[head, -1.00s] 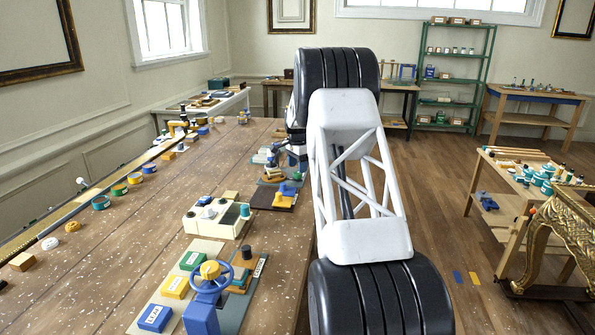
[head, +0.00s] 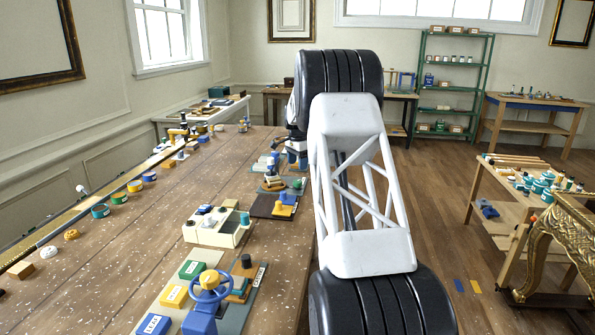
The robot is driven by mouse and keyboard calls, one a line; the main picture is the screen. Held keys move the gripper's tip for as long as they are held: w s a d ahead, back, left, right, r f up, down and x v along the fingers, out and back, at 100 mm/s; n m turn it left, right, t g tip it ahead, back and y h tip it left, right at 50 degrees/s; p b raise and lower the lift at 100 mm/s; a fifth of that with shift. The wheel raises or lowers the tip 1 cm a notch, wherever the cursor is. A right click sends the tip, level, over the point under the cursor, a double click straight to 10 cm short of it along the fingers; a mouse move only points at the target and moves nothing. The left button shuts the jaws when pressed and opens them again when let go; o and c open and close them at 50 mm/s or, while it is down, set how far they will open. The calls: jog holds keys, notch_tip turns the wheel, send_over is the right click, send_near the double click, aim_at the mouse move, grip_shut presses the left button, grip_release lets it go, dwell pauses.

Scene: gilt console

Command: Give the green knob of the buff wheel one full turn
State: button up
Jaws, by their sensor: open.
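My gripper (head: 297,160) is small and partly hidden behind my own arm, at the far right edge of the workbench. Its blue-tipped fingers look apart, with nothing visible between them. I cannot clearly make out a buff wheel with a green knob. A cream box (head: 210,237) on the near right part of the bench carries a teal-green knob (head: 244,218) at its right end. The gripper is well beyond this box, apart from it. A green dome (head: 297,183) stands near the gripper, among small coloured parts; its mount is too small to tell.
A blue handwheel (head: 211,287) with a yellow centre stands at the bench's near edge, beside green, yellow and blue labelled boxes. A dark base with yellow and blue blocks (head: 285,198) lies between the cream box and gripper. The bench (head: 130,250) middle is clear.

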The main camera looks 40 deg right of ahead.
aim_at(298, 181)
jog(key=n, duration=0.4)
jog(key=shift+n, duration=0.3)
jog(key=n, duration=0.8)
jog(key=shift+f, duration=0.1)
jog(key=n, duration=0.5)
jog(key=shift+f, duration=0.15)
jog(key=shift+f, duration=3.75)
jog(key=shift+c, duration=0.2)
